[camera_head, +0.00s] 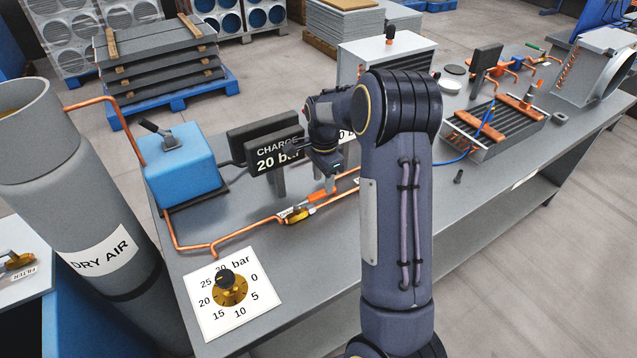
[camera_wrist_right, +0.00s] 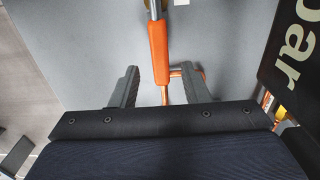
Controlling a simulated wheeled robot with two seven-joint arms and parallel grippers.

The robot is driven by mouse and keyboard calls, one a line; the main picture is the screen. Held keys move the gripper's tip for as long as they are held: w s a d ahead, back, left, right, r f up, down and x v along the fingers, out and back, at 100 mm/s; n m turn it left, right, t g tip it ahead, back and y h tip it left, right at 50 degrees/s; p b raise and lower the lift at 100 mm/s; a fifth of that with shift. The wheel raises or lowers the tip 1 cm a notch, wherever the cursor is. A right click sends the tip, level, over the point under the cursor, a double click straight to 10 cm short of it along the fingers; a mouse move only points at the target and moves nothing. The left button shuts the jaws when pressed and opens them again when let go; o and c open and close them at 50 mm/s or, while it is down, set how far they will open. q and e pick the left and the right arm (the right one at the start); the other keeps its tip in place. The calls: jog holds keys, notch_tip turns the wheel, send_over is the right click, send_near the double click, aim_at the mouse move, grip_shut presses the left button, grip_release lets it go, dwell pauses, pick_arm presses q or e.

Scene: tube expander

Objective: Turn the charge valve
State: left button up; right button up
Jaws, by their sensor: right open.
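The charge valve has a brass body (camera_head: 297,215) on the copper pipe and an orange lever handle (camera_head: 320,197), beside the black display reading CHARGE 20 bar. My right gripper (camera_head: 329,184) is over the handle, its fingers partly hidden by my own arm. In the right wrist view the orange handle (camera_wrist_right: 158,48) runs up the picture, its lower end between the two grey fingers of my open right gripper (camera_wrist_right: 160,78). There is a gap on each side and no visible contact. My left gripper is not in view.
A CHARGE display (camera_head: 276,156) stands close behind the valve. A dial plate (camera_head: 232,290) with a brass knob lies at the front of the grey bench. A blue pump (camera_head: 181,168) and a DRY AIR cylinder (camera_head: 90,190) are at left. A finned coil (camera_head: 495,130) lies right.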

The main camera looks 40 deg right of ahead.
aim_at(323, 191)
jog(key=shift+f, duration=1.75)
jog(key=shift+c, duration=0.3)
grip_shut()
